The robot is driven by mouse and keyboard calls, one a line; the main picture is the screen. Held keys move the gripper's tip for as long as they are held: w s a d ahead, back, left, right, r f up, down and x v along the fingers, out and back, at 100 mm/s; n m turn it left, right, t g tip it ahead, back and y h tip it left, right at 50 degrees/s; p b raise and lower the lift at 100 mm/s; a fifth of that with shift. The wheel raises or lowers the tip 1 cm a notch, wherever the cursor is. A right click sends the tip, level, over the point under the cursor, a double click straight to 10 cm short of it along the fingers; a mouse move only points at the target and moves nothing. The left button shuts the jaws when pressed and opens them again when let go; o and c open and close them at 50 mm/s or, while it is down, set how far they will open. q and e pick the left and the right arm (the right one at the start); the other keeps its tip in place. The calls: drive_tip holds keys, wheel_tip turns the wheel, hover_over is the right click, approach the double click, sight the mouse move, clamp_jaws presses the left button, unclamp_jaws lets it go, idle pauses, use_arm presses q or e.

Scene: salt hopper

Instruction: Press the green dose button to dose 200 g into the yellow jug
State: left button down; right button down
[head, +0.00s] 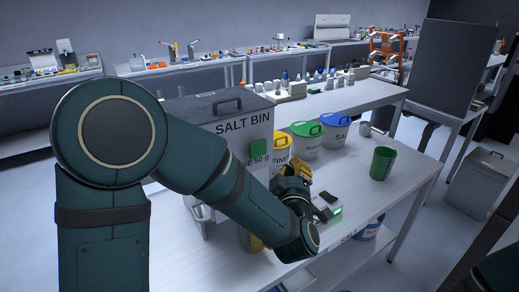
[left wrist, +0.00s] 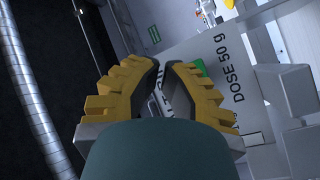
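The grey salt bin (head: 232,128) stands on the table with its handled lid on. A yellow item (head: 250,240), possibly the jug, is mostly hidden under my left forearm. My right gripper is not in view.
Tubs with yellow (head: 281,138), green (head: 307,129) and blue (head: 336,119) lids stand right of the bin. A green cup (head: 382,163) stands further right. A small device with a lit green display (head: 331,212) lies near the front edge. Bare tabletop lies around the cup.

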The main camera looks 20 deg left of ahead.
sight(258, 148)
use_arm(q)
drive_tip(key=w+a+p, duration=0.1)
drive_tip(key=w+a, duration=0.4)
drive_tip(key=a, duration=0.2)
drive_tip(key=shift+w, duration=0.25)
drive_tip(key=shift+f, duration=0.1)
idle(0.4)
idle(1.0)
drive_tip(key=shift+w+a+b, duration=0.3)
drive_tip(key=shift+a+b, duration=0.05)
